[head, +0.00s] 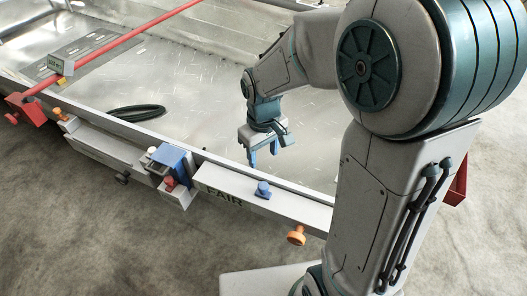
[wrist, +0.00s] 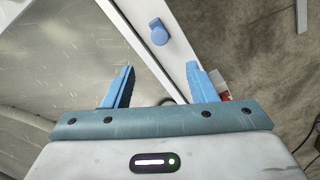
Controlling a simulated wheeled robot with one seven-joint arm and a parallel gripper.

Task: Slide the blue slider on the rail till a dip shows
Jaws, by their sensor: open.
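A small blue piece with a round knob (head: 263,188) sits on the white front ledge, right of the dark lettering. What appears to be the same piece (wrist: 158,32) lies ahead of my fingertips in the wrist view. A larger blue block (head: 174,160) stands farther left on the ledge, beside a red knob (head: 169,183). I cannot tell for certain which is the slider. No dip is visible. My gripper (head: 262,153) is open and empty, fingers downward, above the metal floor just inside the ledge. Its two blue fingers (wrist: 160,70) show apart, with nothing between them.
An orange knob (head: 297,235) sticks out from the front of the ledge. A red bar (head: 125,45) crosses the hull at the upper left, ending in a red bracket (head: 28,107). The floor around my gripper is clear.

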